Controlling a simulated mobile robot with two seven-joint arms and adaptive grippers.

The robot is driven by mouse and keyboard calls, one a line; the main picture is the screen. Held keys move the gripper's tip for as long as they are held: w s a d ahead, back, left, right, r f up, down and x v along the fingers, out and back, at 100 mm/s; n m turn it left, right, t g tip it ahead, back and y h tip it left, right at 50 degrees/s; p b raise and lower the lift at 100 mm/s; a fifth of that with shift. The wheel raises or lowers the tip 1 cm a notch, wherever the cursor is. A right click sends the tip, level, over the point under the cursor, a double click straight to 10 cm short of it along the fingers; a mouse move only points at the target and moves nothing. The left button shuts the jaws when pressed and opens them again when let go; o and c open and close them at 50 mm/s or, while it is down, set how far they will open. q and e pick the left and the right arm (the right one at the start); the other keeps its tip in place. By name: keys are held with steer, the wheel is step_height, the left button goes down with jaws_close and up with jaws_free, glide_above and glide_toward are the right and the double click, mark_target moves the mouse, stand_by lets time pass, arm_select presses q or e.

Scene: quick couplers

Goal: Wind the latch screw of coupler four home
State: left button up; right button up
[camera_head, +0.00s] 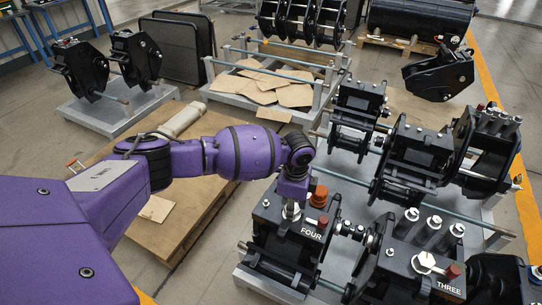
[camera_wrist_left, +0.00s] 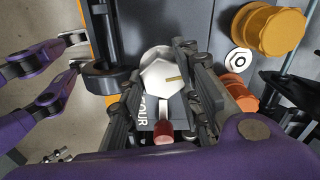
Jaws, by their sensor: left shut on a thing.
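Coupler four (camera_head: 312,236) is a black block labelled FOUR, at the lower middle of the head view. My left gripper (camera_head: 291,208) points down onto the screw head. In the left wrist view its two fingers (camera_wrist_left: 164,84) are shut on the hexagonal head, one on each side. A red-topped lever (camera_head: 322,222) stands beside the screw, and shows red in the left wrist view (camera_wrist_left: 163,132). My right gripper is not in view.
An orange cap (camera_head: 318,196) stands close behind the gripper. Coupler three (camera_head: 448,290), with its own pale screw head (camera_head: 426,260), is to the right. More black couplers (camera_head: 415,155) stand on the grey rack behind. A wooden pallet (camera_head: 195,225) lies below my left arm.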

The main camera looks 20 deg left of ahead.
arm_select(q)
steer(key=shift+s+d+f+m, duration=0.1)
steer(key=shift+s+m, duration=0.05)
steer(key=shift+m, duration=0.4)
steer(key=shift+s+d+m, duration=0.1)
steer(key=shift+m, duration=0.45)
steer(key=o, duration=1)
steer(key=shift+s+a, duration=0.1)
steer(key=shift+o, duration=0.2)
steer(key=shift+r, duration=0.25)
step_height(320, 180, up, 12)
steer(key=shift+a+f, duration=0.1)
steer(key=shift+f, duration=0.05)
